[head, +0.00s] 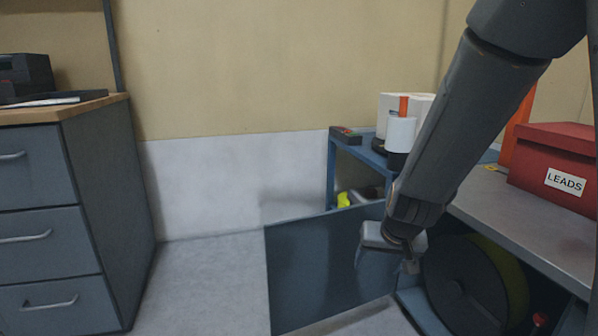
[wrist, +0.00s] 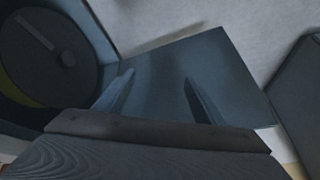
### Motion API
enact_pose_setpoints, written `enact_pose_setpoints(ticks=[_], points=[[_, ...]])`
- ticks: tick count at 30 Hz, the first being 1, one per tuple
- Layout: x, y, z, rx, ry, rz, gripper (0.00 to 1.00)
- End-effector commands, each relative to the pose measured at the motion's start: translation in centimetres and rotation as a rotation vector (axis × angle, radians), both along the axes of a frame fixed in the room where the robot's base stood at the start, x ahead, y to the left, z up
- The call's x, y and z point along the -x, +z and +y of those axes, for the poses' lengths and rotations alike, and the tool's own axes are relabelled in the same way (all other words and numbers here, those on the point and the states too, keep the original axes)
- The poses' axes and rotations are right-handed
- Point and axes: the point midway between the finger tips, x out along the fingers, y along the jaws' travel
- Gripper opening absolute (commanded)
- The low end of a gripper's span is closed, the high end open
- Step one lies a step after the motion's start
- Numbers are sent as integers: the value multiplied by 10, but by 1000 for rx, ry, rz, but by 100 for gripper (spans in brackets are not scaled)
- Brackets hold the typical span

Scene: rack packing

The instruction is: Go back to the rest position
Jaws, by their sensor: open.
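My gripper (head: 386,264) hangs from my arm at the right of centre in the head view. It is open, and its jaws point down beside an open blue-grey cabinet door (head: 310,275). In the wrist view the two fingers of my gripper (wrist: 159,80) stand apart with nothing between them. The door (wrist: 225,75) fills the view behind them. I cannot tell whether a finger touches the door.
A large dark reel (head: 465,285) sits in the open cabinet under the grey worktop (head: 500,215). A red box marked LEADS (head: 545,160) stands on top. A blue cart (head: 331,175) is behind the door. Grey drawers (head: 110,200) stand left, with clear floor (head: 205,265) between.

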Motion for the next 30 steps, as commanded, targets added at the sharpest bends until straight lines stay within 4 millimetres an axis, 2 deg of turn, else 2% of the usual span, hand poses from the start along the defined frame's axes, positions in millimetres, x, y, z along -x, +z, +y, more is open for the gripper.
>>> enact_pose_setpoints(ticks=[1, 6, 12, 13, 17, 22, 30], points=[[21, 3, 2, 4, 24, 32, 63], [81, 5, 2, 28, 83, 141, 63], [143, 7, -6, 72, 131, 248, 63], [146, 8, -1, 73, 143, 256, 63], [151, 18, 29, 65, 201, 263, 63], [168, 32, 69, 54, 284, 281, 63], [217, 59, 140, 31, 462, 329, 63]])
